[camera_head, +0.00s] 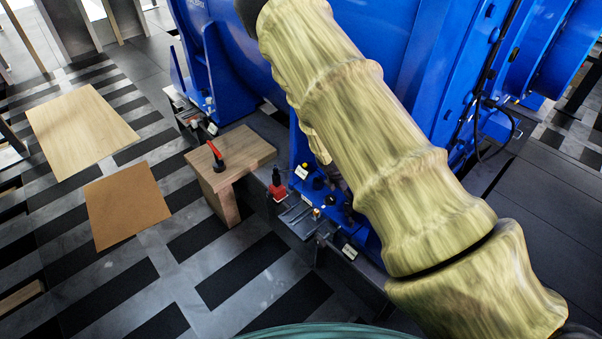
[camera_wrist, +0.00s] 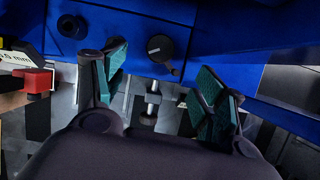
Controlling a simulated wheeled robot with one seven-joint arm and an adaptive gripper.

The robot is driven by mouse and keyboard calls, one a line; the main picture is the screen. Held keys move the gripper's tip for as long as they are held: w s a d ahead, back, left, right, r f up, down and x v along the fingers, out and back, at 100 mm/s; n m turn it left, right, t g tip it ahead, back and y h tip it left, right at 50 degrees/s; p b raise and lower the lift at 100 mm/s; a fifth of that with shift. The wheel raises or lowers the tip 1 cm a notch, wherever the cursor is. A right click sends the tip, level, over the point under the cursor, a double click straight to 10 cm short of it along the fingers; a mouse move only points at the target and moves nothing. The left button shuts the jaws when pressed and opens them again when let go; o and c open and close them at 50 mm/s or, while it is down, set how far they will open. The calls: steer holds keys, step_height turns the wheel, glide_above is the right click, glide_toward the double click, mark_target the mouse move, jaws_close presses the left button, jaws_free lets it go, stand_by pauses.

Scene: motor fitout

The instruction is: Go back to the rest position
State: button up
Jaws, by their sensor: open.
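My gripper (camera_wrist: 164,66) is open in the wrist view, its two teal-padded fingers apart with nothing held between them. Past the fingertips are a blue machine face (camera_wrist: 215,40), a round black knob (camera_wrist: 159,47) and an upright metal bolt (camera_wrist: 152,98). I cannot tell how far the fingers are from them. In the head view my arm, in a yellowish cover, crosses in front of the large blue motor (camera_head: 345,55) and hides my gripper.
A wooden block (camera_head: 240,155) bearing a red-handled tool (camera_head: 215,156) stands left of the motor's base. A red part (camera_head: 278,188) is beside it; a red-topped piece (camera_wrist: 33,80) shows in the wrist view.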

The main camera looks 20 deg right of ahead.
steer(key=s+a+f+m+y+p, duration=0.1)
steer(key=s+a+f+m+p, duration=0.1)
steer(key=s+a+m, duration=0.35)
steer(key=s+a+f+m+g+y+p, duration=0.1)
steer(key=s+a+m+y, duration=0.1)
steer(key=s, duration=0.7)
steer(key=s+a+f+m+y+p, duration=0.1)
steer(key=s+a+f+m+p, duration=0.2)
steer(key=s, duration=0.4)
steer(key=s+a+r+m+p, duration=0.1)
steer(key=s+a+r+m, duration=0.1)
steer(key=s+m, duration=0.4)
steer(key=s+a+r+m+p, duration=0.1)
steer(key=s+a+r+m, duration=0.2)
steer(key=s+m, duration=0.3)
steer(key=s, duration=0.4)
steer(key=shift+s+a+r, duration=0.25)
steer(key=shift+a+r, duration=0.05)
steer(key=shift+r, duration=0.1)
